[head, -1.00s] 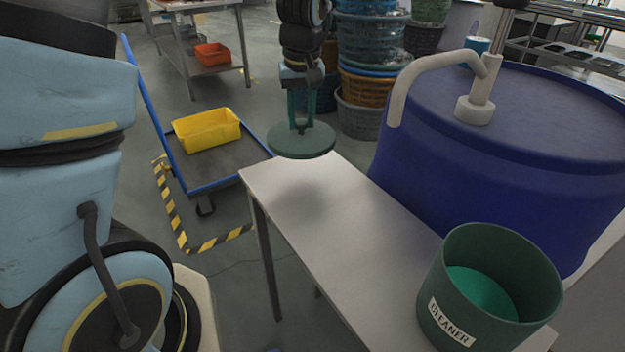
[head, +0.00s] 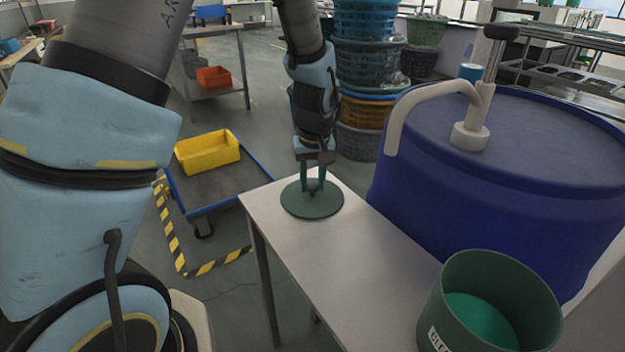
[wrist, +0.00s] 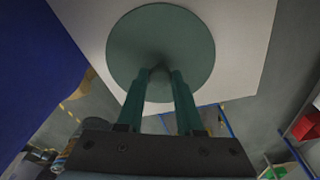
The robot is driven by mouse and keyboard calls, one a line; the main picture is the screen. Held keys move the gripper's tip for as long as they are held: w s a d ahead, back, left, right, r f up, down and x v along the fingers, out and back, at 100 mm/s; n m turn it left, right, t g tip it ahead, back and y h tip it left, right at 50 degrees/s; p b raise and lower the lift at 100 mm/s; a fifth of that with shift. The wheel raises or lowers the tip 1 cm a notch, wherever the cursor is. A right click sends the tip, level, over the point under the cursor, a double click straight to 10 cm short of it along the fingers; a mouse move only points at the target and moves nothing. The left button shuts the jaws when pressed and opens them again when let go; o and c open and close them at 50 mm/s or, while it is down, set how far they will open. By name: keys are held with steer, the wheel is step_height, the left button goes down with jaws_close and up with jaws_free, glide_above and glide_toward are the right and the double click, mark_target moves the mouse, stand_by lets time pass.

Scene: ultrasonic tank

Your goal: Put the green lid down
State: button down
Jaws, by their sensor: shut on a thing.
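The green lid (head: 312,206) is a round dark green disc at the far end of the white table (head: 345,262). My gripper (head: 313,186) is shut on the knob at the lid's middle, fingers pointing down. In the wrist view the lid (wrist: 160,45) lies flat beyond my two green fingertips (wrist: 160,78), with the white table top behind it. The lid is at or very close to the table top; I cannot tell whether it touches. A green open pot (head: 440,300) labelled as cleaner, with bright green contents, stands at the table's near end.
A big blue drum (head: 430,215) with a beige pump spout (head: 430,90) stands right beside the table. A blue trolley with a yellow bin (head: 207,152) is at the left. Stacked baskets (head: 365,85) stand behind. The table's middle is clear.

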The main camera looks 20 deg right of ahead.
mark_target(314, 200)
steer(key=shift+f, duration=0.1)
steer(key=c, duration=0.5)
jaws_free()
steer(key=shift+c, duration=0.2)
step_height(314, 200, up, 12)
steer(key=s+b, duration=0.1)
steer(key=s, duration=0.1)
steer(key=s+a+f, duration=0.1)
steer(key=a+f, duration=0.1)
steer(key=a, duration=1.3)
steer(key=a+f+n, duration=0.1)
steer(key=a+f, duration=0.1)
steer(key=a, duration=1.3)
steer(key=shift+s, duration=0.4)
steer(key=shift+a+r, duration=0.1)
